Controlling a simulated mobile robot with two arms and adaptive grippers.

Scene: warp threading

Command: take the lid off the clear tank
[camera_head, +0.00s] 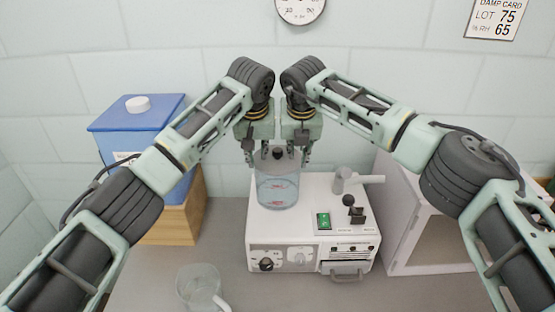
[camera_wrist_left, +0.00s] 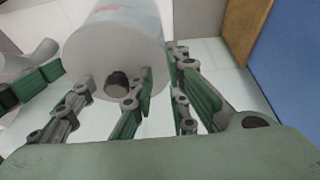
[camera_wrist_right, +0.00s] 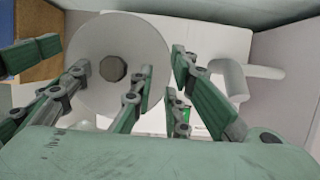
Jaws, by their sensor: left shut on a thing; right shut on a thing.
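The clear tank (camera_head: 278,188) stands on top of the white machine, with bluish contents and red marks on its wall. Its round grey lid (camera_wrist_right: 140,45) is on top, with a dark knob (camera_wrist_right: 112,68) in the middle. The knob also shows in the left wrist view (camera_wrist_left: 117,82). My left gripper (camera_head: 248,157) is at the lid's left side and my right gripper (camera_head: 304,155) at its right side, both pointing down. Each is shut on the lid at its edge. The exact finger contacts are partly hidden in the head view.
The white machine (camera_head: 300,235) has knobs, a green switch and a black lever (camera_head: 354,212). A clear jug (camera_head: 200,285) stands at the front. A blue box (camera_head: 130,135) on a wooden block (camera_head: 178,222) is at left; a white cabinet (camera_head: 425,225) is at right.

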